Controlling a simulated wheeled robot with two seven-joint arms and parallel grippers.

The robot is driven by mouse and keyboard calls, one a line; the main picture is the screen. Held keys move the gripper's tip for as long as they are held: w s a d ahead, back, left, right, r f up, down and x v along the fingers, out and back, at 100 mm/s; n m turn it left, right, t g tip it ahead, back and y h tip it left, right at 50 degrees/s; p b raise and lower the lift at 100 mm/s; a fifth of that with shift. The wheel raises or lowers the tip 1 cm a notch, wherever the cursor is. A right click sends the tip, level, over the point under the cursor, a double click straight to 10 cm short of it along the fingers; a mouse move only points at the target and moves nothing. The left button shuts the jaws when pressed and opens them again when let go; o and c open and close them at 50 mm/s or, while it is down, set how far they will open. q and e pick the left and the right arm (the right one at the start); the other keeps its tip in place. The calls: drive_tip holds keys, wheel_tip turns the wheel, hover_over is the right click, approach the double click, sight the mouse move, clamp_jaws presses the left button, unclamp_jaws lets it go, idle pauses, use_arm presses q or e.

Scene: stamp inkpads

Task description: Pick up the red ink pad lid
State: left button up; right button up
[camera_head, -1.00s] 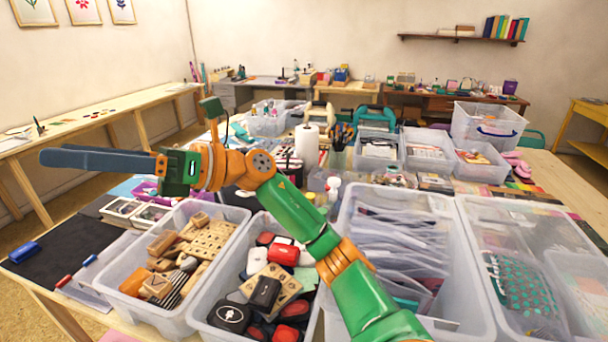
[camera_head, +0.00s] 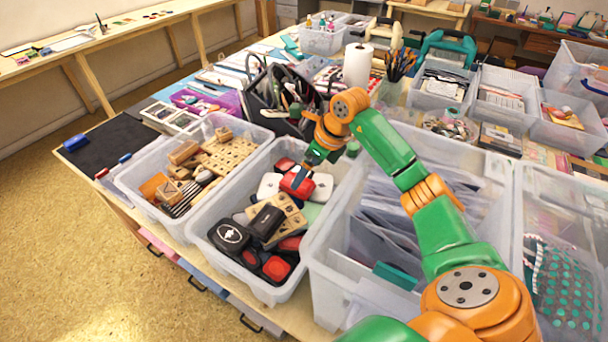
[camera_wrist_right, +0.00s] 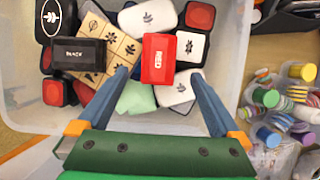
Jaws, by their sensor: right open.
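The red ink pad lid (camera_wrist_right: 158,58), marked "RED", lies on top of a pile of ink pads and stamps in a clear plastic bin (camera_head: 203,243). It also shows in the head view (camera_head: 296,186), partly behind my fingers. My right gripper (camera_wrist_right: 160,73) is open, with its two blue fingers apart on either side of the lid. A gap shows between each finger and the lid in the wrist view. In the head view, the gripper (camera_head: 301,174) points down over the lid. My left gripper is not in view.
A black lid (camera_wrist_right: 79,53) lies left of the red one, on a wooden stamp block (camera_wrist_right: 120,44). White pads (camera_wrist_right: 180,90) lie close around the red lid. A bin of wooden stamps (camera_head: 135,184) stands to the left, a bin of clear sheets (camera_head: 330,270) to the right.

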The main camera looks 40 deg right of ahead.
drive_tip(key=x, duration=0.4)
drive_tip(key=shift+w+a+p, duration=0.2)
drive_tip(key=shift+a+p, duration=0.15)
drive_tip(key=shift+p, duration=0.05)
drive_tip(key=shift+d+f, duration=0.15)
drive_tip(key=c, duration=1.4)
